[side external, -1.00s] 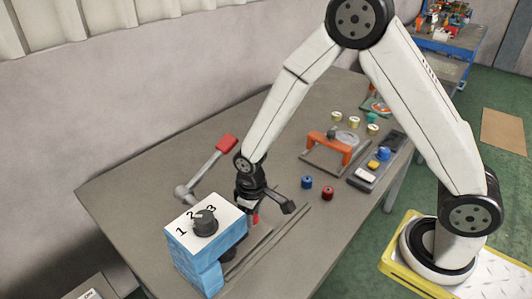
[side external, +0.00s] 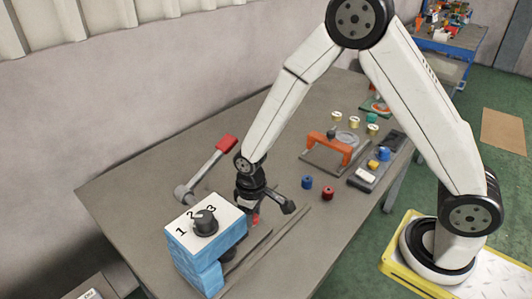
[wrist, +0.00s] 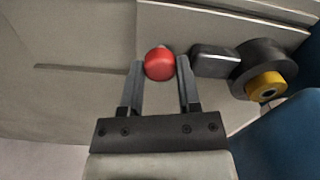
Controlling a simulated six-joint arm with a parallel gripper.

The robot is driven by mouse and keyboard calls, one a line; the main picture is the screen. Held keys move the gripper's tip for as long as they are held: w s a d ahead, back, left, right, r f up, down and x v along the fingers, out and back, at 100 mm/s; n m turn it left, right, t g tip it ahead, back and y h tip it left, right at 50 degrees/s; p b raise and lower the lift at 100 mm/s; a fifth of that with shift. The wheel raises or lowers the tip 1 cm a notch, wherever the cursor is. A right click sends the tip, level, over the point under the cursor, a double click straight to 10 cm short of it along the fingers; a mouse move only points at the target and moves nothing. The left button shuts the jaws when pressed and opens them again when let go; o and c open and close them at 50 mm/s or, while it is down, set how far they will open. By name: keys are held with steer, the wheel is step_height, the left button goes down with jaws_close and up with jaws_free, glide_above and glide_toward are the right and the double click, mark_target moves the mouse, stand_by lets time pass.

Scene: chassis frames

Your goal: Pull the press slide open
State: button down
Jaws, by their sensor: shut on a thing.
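The blue press body (side external: 206,262) stands at the near left of the table, with a white top numbered 1, 2, 3 and a black dial (side external: 205,222). My gripper (side external: 255,216) is low over the table just right of it. In the wrist view a round red knob (wrist: 159,64) sits between the fingertips of my gripper (wrist: 160,72), which is shut on it. Part of the knob also shows in the side view (side external: 255,220). Two long grey rails (side external: 272,243) run along the table beside the press. The slide itself is mostly hidden behind my gripper.
An orange-handled frame (side external: 330,142), a blue spool (side external: 307,182) and a red spool (side external: 327,193) are to the right. In the wrist view a dark cylinder with a yellow centre (wrist: 266,85) stands right of the knob.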

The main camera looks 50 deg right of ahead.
steer(key=shift+d, duration=0.1)
steer(key=d, duration=1.2)
steer(key=shift+w+d, duration=0.1)
steer(key=shift+d, duration=0.15)
steer(key=shift+c, duration=1.5)
jaws_free()
step_height(320, 180, up, 8)
steer(key=shift+a, duration=0.1)
